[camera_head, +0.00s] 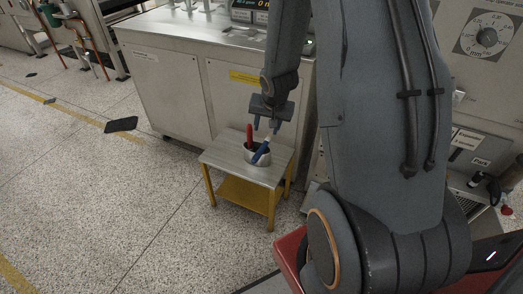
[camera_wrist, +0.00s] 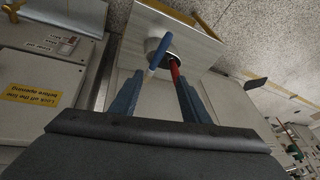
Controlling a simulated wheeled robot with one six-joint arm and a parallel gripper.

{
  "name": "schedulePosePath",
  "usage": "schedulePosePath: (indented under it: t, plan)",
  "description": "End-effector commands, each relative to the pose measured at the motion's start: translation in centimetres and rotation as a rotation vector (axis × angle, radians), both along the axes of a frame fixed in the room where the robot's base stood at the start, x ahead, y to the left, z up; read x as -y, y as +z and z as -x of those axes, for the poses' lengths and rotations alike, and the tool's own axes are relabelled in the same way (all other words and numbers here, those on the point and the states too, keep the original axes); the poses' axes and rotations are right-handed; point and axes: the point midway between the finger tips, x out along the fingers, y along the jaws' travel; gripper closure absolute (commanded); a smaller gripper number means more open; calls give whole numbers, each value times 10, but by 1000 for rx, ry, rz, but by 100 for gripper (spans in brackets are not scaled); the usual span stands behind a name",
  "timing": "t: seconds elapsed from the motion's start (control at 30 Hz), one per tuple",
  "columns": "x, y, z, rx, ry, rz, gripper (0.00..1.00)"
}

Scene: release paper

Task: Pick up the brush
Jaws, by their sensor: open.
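A metal cup (camera_head: 250,158) stands on a small table (camera_head: 222,152). A red-handled tool (camera_head: 249,134) stands upright in it, and a blue-handled tool (camera_head: 262,151) leans out to the right. I cannot tell which one is the brush. My gripper (camera_head: 266,126) points down above the cup, open and empty, its blue fingertips apart. In the wrist view, the blue handle (camera_wrist: 160,52) and the red handle (camera_wrist: 175,70) show between the two fingers, with the cup's rim (camera_wrist: 151,42) beyond. No contact with the fingers is clear.
A large grey cabinet (camera_head: 165,90) stands just behind the small table. A dark flat object (camera_head: 121,125) lies on the speckled floor to the left. The small table has a yellow lower shelf (camera_head: 243,193).

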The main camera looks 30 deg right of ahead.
Motion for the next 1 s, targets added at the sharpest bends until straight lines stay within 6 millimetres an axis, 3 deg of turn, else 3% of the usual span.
schedulePosePath:
  t: [0.03,0.1,0.3,0.5,1.0]
  plan:
    - [14,-24,-11,30,-48,-25,58]
    - [29,-49,-26,84,-111,-65,58]
    - [58,-102,-51,207,-248,-179,58]
    - [68,-124,-60,259,-304,-239,58]
    - [70,-167,-94,263,-307,-245,58]
